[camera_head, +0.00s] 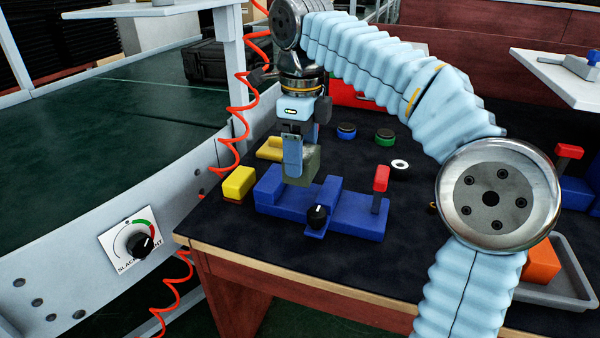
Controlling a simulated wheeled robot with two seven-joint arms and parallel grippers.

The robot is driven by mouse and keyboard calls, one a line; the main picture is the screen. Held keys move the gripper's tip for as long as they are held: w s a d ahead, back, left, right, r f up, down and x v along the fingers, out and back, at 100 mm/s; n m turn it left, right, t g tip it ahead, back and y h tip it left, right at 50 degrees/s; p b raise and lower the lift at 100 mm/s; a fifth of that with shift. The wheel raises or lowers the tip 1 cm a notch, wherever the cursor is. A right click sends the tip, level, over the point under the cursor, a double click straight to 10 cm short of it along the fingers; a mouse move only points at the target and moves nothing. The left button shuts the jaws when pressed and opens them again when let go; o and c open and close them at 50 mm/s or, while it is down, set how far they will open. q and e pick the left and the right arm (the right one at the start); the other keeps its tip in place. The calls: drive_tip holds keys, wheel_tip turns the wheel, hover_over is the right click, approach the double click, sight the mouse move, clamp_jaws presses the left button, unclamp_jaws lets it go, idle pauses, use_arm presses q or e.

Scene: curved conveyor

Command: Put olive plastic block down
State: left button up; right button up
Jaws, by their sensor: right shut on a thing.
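The olive plastic block (312,165) is in the head view, left of the middle. My right gripper (293,158) points down and is shut on it; one finger covers part of the block. The block is at the blue fixture (350,212), over or in the gap between its raised left part and its middle part. I cannot tell whether its bottom touches the fixture. The fixture carries a black knob (317,216) at its front and a red upright piece (381,179) at its right end. My left gripper is not in view.
A yellow block (238,183) stands left of the fixture, with another yellow piece (270,150) behind. Blue, green and white rings lie further back on the dark table (290,235). A grey tray (568,290) with an orange block (541,262) is at right. The conveyor (110,120) curves along the left.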

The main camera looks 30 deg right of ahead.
drive_tip(key=shift+w+d+f, duration=0.25)
drive_tip(key=shift+w+f, duration=0.2)
drive_tip(key=shift+f, duration=0.2)
drive_tip(key=shift+w+d+f, duration=0.2)
drive_tip(key=shift+w+f, duration=0.25)
drive_tip(key=shift+f, duration=0.15)
drive_tip(key=f, duration=0.2)
drive_tip(key=w+f, duration=0.1)
drive_tip(key=f, duration=0.1)
drive_tip(key=shift+w+d+b, duration=0.1)
drive_tip(key=shift+d+b, duration=0.15)
drive_tip(key=shift+b, duration=0.15)
drive_tip(key=shift+f, duration=0.3)
drive_tip(key=shift+f, duration=0.1)
drive_tip(key=o, duration=1.4)
wheel_tip(320, 180, up, 12)
drive_tip(key=p, duration=0.3)
